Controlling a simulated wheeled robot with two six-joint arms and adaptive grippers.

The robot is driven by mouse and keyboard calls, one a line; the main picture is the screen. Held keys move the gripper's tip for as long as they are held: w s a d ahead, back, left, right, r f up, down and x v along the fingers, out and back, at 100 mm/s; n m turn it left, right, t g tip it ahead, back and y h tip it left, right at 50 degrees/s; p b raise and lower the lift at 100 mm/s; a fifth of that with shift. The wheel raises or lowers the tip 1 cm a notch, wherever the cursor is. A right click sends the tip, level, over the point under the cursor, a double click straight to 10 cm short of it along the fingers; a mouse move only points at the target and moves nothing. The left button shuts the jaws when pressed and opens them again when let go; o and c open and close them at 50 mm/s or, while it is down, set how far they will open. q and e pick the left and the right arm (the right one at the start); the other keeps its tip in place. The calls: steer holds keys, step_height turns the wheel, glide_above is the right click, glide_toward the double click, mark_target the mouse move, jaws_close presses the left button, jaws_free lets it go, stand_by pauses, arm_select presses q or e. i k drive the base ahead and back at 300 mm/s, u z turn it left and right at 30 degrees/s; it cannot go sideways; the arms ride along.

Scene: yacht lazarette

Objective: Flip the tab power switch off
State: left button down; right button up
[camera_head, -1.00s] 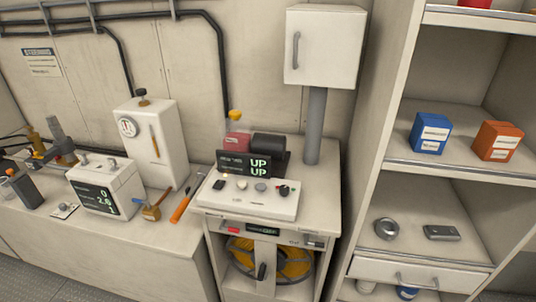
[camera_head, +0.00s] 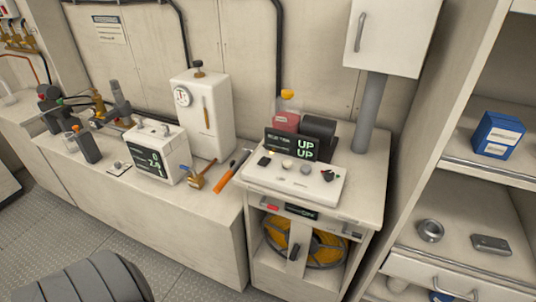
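A white control box (camera_head: 290,184) lies on the cabinet at the centre right. Behind it a dark display (camera_head: 291,144) is lit and reads "UP" twice in green. The box top carries a small black switch (camera_head: 264,161) at its left, pale round knobs (camera_head: 287,164) in the middle and a dark control (camera_head: 327,174) with red and green bits at its right. I cannot read which one is the tab power switch or how it is set. Neither of my grippers is in view.
The cabinet (camera_head: 360,205) has an open front with a yellow coil (camera_head: 318,250). An orange-handled tool (camera_head: 230,172) lies left of it, near a white gauge box (camera_head: 203,115) and a meter (camera_head: 155,152). Shelves (camera_head: 450,240) stand at the right. A dark ribbed form at lower left is unclear.

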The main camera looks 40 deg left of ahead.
mark_target(264, 161)
steer(key=u, duration=2.1)
steer(key=k, duration=1.05)
steer(key=u, duration=1)
steer(key=k, duration=0.3)
steer(key=u, duration=0.4)
steer(key=i, duration=1.7)
steer(key=z, duration=0.2)
steer(key=i, duration=1.15)
steer(key=z, duration=1.4)
steer(key=i, duration=0.8)
steer(key=z, duration=1.15)
steer(key=i, duration=0.3)
steer(key=z, duration=0.2)
